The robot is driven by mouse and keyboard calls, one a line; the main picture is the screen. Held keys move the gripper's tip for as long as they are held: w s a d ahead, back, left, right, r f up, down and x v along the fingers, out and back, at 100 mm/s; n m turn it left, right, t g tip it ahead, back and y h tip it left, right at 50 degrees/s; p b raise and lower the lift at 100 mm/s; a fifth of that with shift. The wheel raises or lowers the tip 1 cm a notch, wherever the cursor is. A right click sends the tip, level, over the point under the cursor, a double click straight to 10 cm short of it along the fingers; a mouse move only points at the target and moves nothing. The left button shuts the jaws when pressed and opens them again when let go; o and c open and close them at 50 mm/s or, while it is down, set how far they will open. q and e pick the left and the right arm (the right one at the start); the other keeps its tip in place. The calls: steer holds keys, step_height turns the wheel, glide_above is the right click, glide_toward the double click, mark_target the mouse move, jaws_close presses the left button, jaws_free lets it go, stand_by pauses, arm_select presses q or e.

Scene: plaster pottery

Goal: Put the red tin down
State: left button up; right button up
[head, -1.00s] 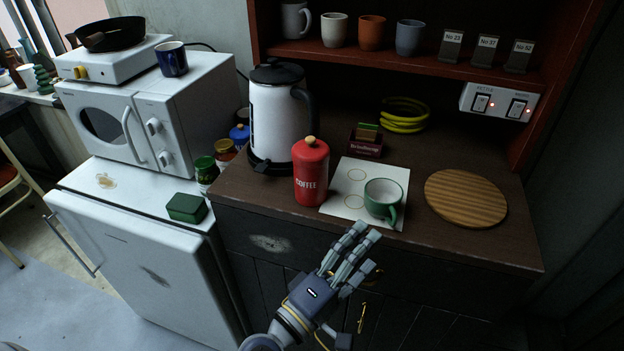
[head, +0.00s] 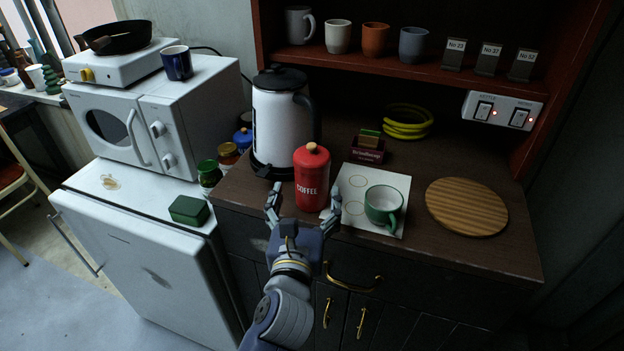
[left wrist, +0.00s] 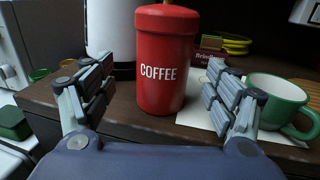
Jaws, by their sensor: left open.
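The red tin (head: 312,180), lettered COFFEE and with a wooden knob on its lid, stands upright on the dark wooden counter (head: 420,251). It also shows in the left wrist view (left wrist: 164,65). My left gripper (head: 303,207) is open in front of the tin, with one finger set on each side. In the left wrist view (left wrist: 160,105) gaps show between the fingers and the tin. My right gripper is not in view.
A white kettle (head: 280,130) stands close behind the tin. A green mug (head: 381,207) on a white sheet (head: 357,183) is just right. A round wooden board (head: 466,206) lies farther right. A microwave (head: 190,115) and green box (head: 189,210) are left.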

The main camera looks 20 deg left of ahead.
mark_target(310, 189)
arm_select(q)
steer(key=w, duration=0.2)
steer(key=w+p, duration=0.1)
steer(key=w, duration=0.3)
steer(key=shift+a+f, duration=0.1)
steer(key=shift+a, duration=0.25)
steer(key=shift+s, duration=0.1)
steer(key=c, duration=0.3)
jaws_close()
